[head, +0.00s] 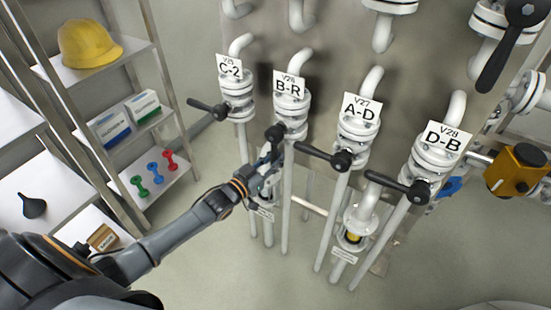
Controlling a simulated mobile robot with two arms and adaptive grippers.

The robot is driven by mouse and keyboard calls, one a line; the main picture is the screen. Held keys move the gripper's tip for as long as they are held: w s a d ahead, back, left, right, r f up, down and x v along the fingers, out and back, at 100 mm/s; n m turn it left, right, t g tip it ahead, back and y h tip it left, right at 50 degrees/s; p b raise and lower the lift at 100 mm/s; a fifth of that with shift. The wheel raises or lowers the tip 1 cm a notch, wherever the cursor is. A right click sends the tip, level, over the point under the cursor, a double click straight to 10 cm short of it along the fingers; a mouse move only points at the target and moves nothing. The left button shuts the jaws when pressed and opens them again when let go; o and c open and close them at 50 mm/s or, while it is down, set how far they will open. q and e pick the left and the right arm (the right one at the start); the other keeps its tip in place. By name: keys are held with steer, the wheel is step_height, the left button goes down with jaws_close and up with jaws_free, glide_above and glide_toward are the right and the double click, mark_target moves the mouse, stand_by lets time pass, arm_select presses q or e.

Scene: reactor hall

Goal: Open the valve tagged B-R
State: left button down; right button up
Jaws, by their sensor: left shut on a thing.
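The valve tagged B-R (291,107) is the second from the left in a row of white flanged pipe valves. Its tag (289,86) reads V26 B-R. Its black handle hub (275,132) shows below the flanges, and the lever runs down and slightly left from it into my left gripper (267,160). My left gripper is shut on this lever, and its fingers hide most of the lever's end. My right gripper is out of the picture.
Valve C-2 (236,90) stands left of B-R, with A-D (358,130) and D-B (436,160) to the right. Their black levers all point left; A-D's lever (318,153) reaches close to my left gripper. A metal shelf (90,70) stands at the left.

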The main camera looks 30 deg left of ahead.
arm_select(q)
steer(key=c, duration=1.3)
jaws_free()
steer(key=shift+s+d+f, duration=0.1)
steer(key=shift+s+f, duration=0.25)
steer(key=shift+o, duration=0.5)
steer(key=shift+r, duration=0.25)
steer(key=v, duration=1.2)
